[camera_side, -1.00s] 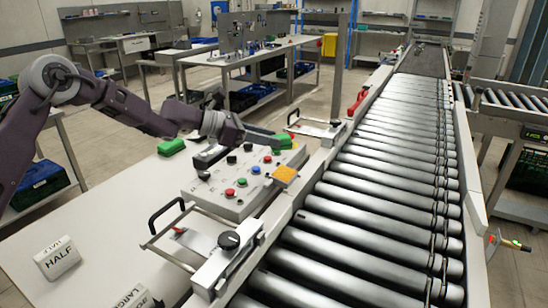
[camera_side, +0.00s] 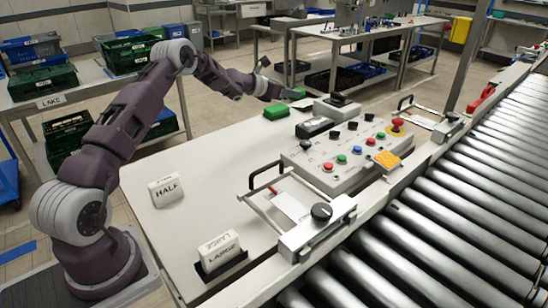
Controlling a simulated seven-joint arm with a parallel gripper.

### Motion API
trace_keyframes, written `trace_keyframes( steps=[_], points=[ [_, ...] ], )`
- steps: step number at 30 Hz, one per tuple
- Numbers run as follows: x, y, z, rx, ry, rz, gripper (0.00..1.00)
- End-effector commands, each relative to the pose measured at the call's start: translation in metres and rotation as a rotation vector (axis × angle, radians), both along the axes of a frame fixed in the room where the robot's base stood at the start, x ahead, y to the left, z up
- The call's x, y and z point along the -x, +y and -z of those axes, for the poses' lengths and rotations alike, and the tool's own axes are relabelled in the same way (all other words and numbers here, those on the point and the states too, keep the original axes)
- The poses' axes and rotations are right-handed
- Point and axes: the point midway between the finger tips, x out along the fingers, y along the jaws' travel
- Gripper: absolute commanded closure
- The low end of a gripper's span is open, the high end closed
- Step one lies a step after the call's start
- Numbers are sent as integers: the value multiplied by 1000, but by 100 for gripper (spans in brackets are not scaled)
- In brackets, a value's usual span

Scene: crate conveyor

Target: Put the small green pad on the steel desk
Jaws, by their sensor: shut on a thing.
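My gripper (camera_side: 288,91) is at the upper middle of the side view, above the far edge of the white table. It is shut on a small green pad (camera_side: 298,93), which is partly hidden by the fingers. A larger green block (camera_side: 276,112) lies on the white table, nearer the camera and left of the held pad. A steel desk (camera_side: 325,31) with a pale grey top stands behind, across an aisle. My gripper and the pad are apart from that desk.
The control box (camera_side: 335,160) with coloured buttons stands right of the green block. HALF (camera_side: 166,190) and LARGE (camera_side: 219,250) signs stand on the white table (camera_side: 130,185). The roller conveyor (camera_side: 440,235) runs along the right. Green crates (camera_side: 130,55) stand on a bench at left.

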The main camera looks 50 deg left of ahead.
Motion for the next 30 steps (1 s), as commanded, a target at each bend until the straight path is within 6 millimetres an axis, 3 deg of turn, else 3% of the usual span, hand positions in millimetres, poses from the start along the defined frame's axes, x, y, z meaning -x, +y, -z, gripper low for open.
trace_keyframes(
  steps=[5, 9, 19, 29, 30],
  points=[
    [5, 24, 19, 1, 3, -48, 100],
    [6, 24, 53, 1, 3, -49, 100],
    [5, 23, 102, 1, 1, -48, 100],
    [5, 23, 107, -1, 0, -47, 100],
    [5, 23, 107, -1, 0, -47, 65]
  ],
)
